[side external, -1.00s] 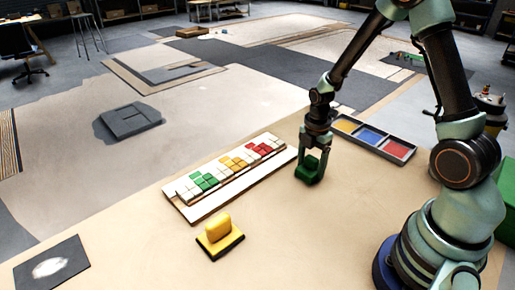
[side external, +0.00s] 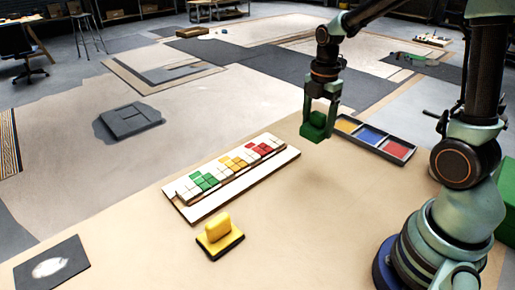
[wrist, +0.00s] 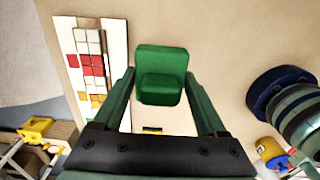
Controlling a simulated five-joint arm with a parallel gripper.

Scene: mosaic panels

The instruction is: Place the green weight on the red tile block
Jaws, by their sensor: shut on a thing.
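The green weight (side external: 315,126) is held in my gripper (side external: 320,108), raised above the table in the side view. In the wrist view the green weight (wrist: 160,75) sits between the two fingers of my gripper (wrist: 160,92). The red tile block (side external: 263,148) is at the far right end of the mosaic panel (side external: 207,209), left of and below my gripper. Its red tiles also show in the wrist view (wrist: 92,66), left of the weight. The weight and the red tiles are apart.
A yellow weight (side external: 219,230) with a dark base stands on the table in front of the panel. A tray (side external: 410,158) with yellow, blue and red compartments lies right of my gripper. A dark pad (side external: 75,262) with a white patch lies at the front left.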

